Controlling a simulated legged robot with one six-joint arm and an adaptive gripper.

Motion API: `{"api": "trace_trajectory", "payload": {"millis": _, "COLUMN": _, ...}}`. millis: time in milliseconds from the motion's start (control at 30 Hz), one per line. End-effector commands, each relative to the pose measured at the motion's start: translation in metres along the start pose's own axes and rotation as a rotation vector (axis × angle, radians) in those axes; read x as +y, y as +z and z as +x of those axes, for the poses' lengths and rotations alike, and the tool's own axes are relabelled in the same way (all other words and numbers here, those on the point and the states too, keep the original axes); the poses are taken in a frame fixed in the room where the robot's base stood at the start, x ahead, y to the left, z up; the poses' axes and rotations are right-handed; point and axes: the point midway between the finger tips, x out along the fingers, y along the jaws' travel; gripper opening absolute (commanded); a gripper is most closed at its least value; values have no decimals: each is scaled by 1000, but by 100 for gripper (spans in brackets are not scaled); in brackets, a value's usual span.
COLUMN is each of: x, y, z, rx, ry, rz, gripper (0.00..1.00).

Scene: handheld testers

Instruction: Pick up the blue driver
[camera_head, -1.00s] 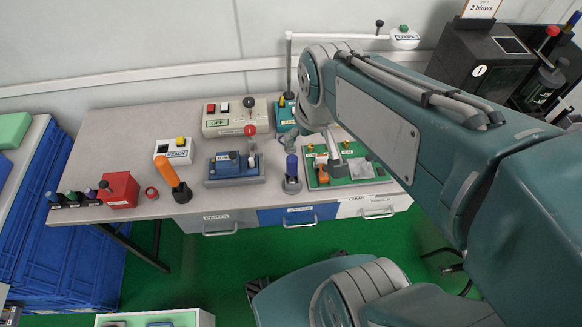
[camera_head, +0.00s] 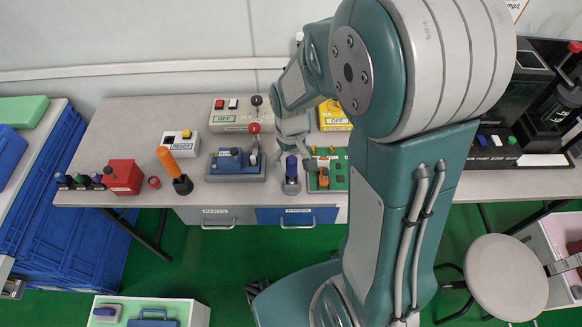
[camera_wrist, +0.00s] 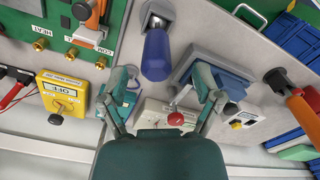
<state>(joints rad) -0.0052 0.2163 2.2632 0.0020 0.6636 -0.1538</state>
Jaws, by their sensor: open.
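The blue driver (camera_head: 291,166) stands upright, handle up, in a grey holder (camera_head: 291,186) near the table's front edge. In the wrist view the blue handle (camera_wrist: 156,56) lies ahead of the fingertips, roughly between the two fingers. My gripper (camera_head: 292,142) is just behind and above the driver in the head view. In the wrist view my gripper (camera_wrist: 163,78) has its fingers spread wide with nothing between them. I cannot tell the exact gap between fingertips and handle.
A blue fixture (camera_head: 236,166) with a red-knobbed lever is close left. An orange-handled driver (camera_head: 168,158) stands farther left. A grey switch box (camera_head: 238,122) and a yellow meter (camera_head: 335,116) are behind.

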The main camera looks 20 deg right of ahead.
Motion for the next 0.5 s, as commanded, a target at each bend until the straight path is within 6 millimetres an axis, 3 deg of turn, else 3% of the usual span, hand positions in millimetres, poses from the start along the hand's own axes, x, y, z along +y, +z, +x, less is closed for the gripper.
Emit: {"api": "trace_trajectory", "payload": {"millis": 500, "x": 3, "y": -4, "z": 58, "rx": -1, "ry": 0, "rz": 0, "gripper": 82}}
